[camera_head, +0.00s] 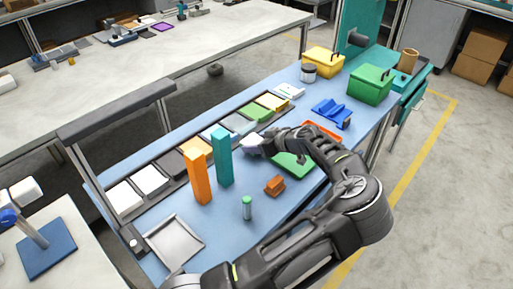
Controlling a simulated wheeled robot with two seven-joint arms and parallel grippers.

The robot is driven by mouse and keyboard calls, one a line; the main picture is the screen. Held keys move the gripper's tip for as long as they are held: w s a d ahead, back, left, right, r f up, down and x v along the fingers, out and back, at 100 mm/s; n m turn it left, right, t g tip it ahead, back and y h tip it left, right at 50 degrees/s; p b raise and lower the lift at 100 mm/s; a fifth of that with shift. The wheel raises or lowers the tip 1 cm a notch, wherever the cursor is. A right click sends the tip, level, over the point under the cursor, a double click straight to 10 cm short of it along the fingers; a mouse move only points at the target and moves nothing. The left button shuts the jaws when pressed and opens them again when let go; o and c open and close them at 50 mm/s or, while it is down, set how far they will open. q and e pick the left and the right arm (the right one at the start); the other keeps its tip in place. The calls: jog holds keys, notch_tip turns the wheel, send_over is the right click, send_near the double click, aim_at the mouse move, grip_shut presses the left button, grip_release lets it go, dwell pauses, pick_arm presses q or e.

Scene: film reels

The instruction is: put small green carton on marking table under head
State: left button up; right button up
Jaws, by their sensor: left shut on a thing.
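My left gripper (258,145) is over the blue bench, just right of a tall teal block (222,156). It is shut on a small pale thing (250,141) at its tips, whose shape is partly hidden by the fingers. I cannot make out a small green carton with certainty. A small green-capped cylinder (247,208) stands nearer the front. A teal machine (364,20) with a dark head (356,39) stands at the far end of the bench, with a teal table surface (398,80) below it. My right gripper is not in view.
A tall orange block (198,177) stands by the teal one. A green tray (293,165) lies under my forearm, with a brown-orange block (274,186) nearby. Yellow (323,62) and green (370,86) boxes and a blue holder (332,113) occupy the far end. A metal tray (174,242) lies in front.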

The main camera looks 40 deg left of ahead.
pick_arm(q)
notch_tip(320, 180, up, 7)
jog(key=shift+r+b, duration=0.2)
jog(key=shift+b, duration=0.4)
jog(key=shift+r, duration=0.35)
